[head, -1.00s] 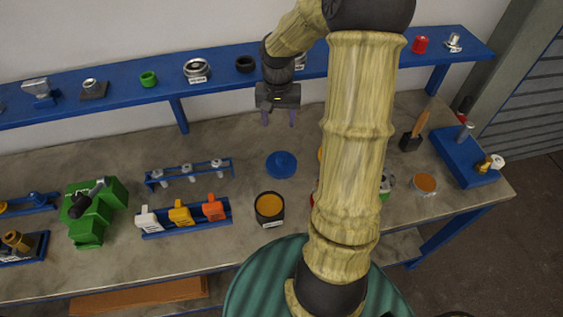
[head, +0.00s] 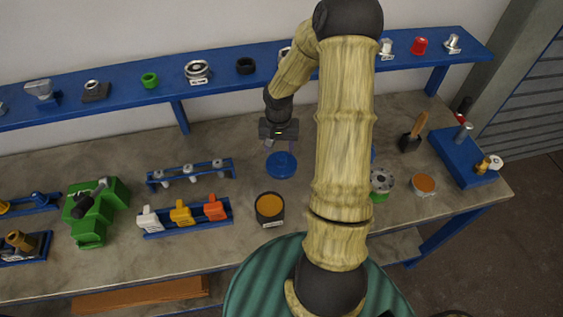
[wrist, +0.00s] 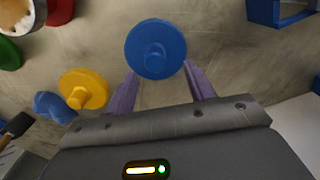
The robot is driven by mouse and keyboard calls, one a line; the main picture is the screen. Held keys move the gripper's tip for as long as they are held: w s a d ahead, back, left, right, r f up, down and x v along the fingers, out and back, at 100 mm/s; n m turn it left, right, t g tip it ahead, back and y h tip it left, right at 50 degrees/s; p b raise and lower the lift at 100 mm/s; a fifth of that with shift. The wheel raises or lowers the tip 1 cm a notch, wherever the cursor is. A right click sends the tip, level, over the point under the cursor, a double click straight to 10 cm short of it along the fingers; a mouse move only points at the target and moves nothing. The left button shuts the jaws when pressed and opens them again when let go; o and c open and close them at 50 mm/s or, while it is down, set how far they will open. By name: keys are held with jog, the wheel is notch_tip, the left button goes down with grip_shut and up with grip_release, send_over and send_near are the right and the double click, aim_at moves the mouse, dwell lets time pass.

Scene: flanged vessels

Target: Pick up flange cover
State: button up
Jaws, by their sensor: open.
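The flange cover appears to be the blue disc with a raised knob (head: 281,165), lying on the workbench near its middle. In the wrist view the blue disc (wrist: 156,48) lies just beyond my fingertips, centred between the two purple fingers. My gripper (wrist: 160,78) is open and empty. In the head view my gripper (head: 280,146) hangs right at the back edge of the disc; its fingers are hard to make out there. A yellow disc with a knob (wrist: 84,89) shows left of my gripper in the wrist view; my arm hides it in the head view.
A dark pot with orange contents (head: 269,208) stands in front of the blue disc. A blue rack of small fittings (head: 190,173) and a blue tray of coloured blocks (head: 183,217) are to the left. A blue shelf (head: 220,79) runs along the back.

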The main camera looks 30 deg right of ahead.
aim_at(282, 157)
jog(key=shift+s+d+f+p, duration=0.15)
jog(key=shift+f+p, duration=0.15)
jog(key=shift+f, duration=1)
jog(key=shift+s+d+f+p, duration=0.1)
jog(key=shift+f+p, duration=0.15)
jog(key=shift+f, duration=1.05)
jog(key=c, duration=1.1)
jog(key=shift+o, duration=0.2)
jog(key=shift+r, duration=0.15)
notch_tip(282, 157, up, 10)
jog(key=shift+f+b, duration=0.1)
jog(key=shift+b, duration=0.3)
jog(key=shift+d, duration=0.1)
